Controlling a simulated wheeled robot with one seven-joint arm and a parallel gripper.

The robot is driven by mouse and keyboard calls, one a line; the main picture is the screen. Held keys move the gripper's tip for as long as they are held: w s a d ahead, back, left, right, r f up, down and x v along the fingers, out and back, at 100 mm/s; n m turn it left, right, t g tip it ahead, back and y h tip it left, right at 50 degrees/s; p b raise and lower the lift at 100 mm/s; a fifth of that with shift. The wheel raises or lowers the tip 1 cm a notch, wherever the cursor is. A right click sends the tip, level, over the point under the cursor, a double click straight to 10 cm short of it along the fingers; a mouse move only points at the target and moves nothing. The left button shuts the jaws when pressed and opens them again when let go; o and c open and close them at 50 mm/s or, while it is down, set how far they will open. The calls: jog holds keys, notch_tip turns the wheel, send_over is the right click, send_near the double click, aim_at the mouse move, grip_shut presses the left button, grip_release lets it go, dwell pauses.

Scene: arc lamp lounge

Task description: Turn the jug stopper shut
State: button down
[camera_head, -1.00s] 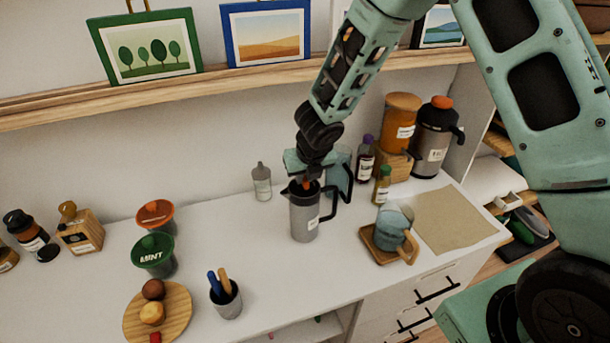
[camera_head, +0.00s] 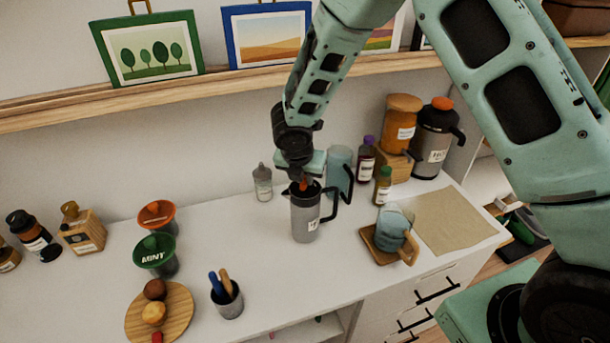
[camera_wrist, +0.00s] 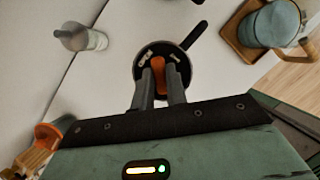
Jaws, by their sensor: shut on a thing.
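The grey jug (camera_head: 305,219) stands upright on the white counter in the head view, its black handle to the right. In the wrist view its dark round top (camera_wrist: 186,57) shows from above, with the handle pointing to the upper right. The orange stopper grip (camera_wrist: 158,75) sits in the jug's mouth; a bit of it also shows in the head view. My gripper (camera_wrist: 160,84) comes down from above, its two fingers shut on the orange stopper, one on each side.
A blue-grey pitcher (camera_head: 340,166) stands close behind the jug. A glass mug (camera_head: 391,226) on a wooden coaster is to the right. A small shaker (camera_head: 263,183) is behind left, and a cup with utensils (camera_head: 228,301) is front left.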

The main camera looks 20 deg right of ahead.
jog(key=m, duration=0.2)
jog(key=m+g+h, duration=0.1)
jog(key=m, duration=0.2)
jog(key=shift+w+a+m+g+h, duration=0.1)
jog(key=shift+w+m+g+h, duration=0.05)
jog(key=shift+m+g+h, duration=0.15)
jog(key=m+g, duration=0.2)
jog(key=m, duration=0.2)
jog(key=shift+w+m, duration=0.1)
jog(key=shift+m, duration=0.3)
jog(key=c, duration=1.4)
grip_release()
jog(key=b+v, duration=0.4)
jog(key=v, duration=1.3)
jog(key=shift+a, duration=0.3)
